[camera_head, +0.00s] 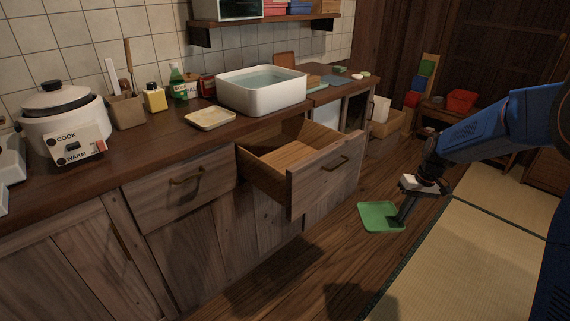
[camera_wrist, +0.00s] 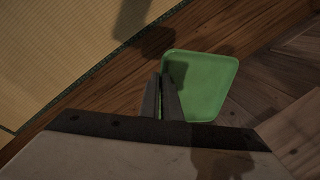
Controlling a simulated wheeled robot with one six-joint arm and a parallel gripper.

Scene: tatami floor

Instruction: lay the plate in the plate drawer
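The green square plate (camera_head: 378,217) is right of the open drawer, over the wooden floor, and looks roughly level. My gripper (camera_head: 401,220) has its fingers at the plate's right edge. In the wrist view my gripper (camera_wrist: 165,98) has one finger on each side of the rim of the plate (camera_wrist: 205,82), close together, and looks shut on it. I cannot tell how high the plate is above the floor. The wooden drawer (camera_head: 325,172) is pulled out from under the counter, and its visible inside is empty.
The counter (camera_head: 160,140) carries a rice cooker (camera_head: 62,115), a cream square dish (camera_head: 210,118), bottles and a white basin (camera_head: 262,90). A closed drawer (camera_head: 180,185) is left of the open one. Tatami (camera_head: 480,250) lies at the right. Floor between plate and drawer is clear.

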